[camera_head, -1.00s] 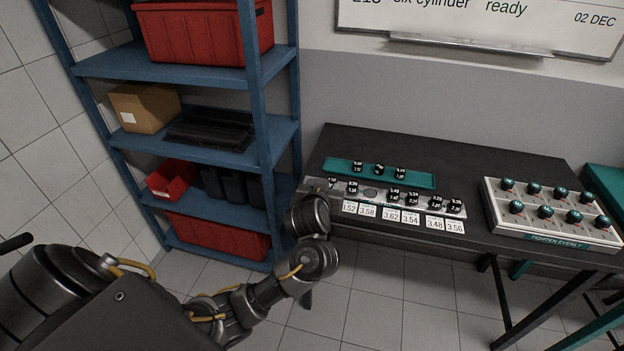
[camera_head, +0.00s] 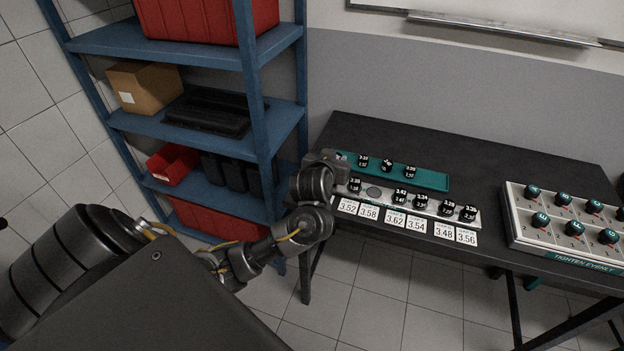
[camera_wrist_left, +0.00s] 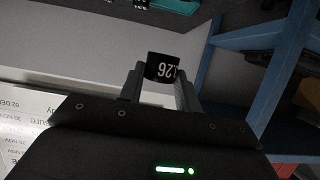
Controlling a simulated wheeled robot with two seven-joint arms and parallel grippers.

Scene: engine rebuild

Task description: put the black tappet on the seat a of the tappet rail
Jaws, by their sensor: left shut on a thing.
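My left gripper (camera_head: 328,160) is over the left end of the bench, beside the tappet rail (camera_head: 384,202). In the left wrist view the left gripper (camera_wrist_left: 160,80) is shut on a black tappet (camera_wrist_left: 162,67) with white digits ending in 26. The pale metal rail carries several black tappets. One round grey seat (camera_head: 373,192), second of those showing from the left, is bare. The rail's left end is hidden by my gripper, and I cannot read which seat is a. My right gripper is not in view.
A green tray (camera_head: 432,181) with 3 black tappets lies behind the rail. White number cards (camera_head: 394,219) line its front. A white box with dark knobs (camera_head: 562,241) stands at the right. A blue shelf rack (camera_head: 262,128) stands close to my left arm.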

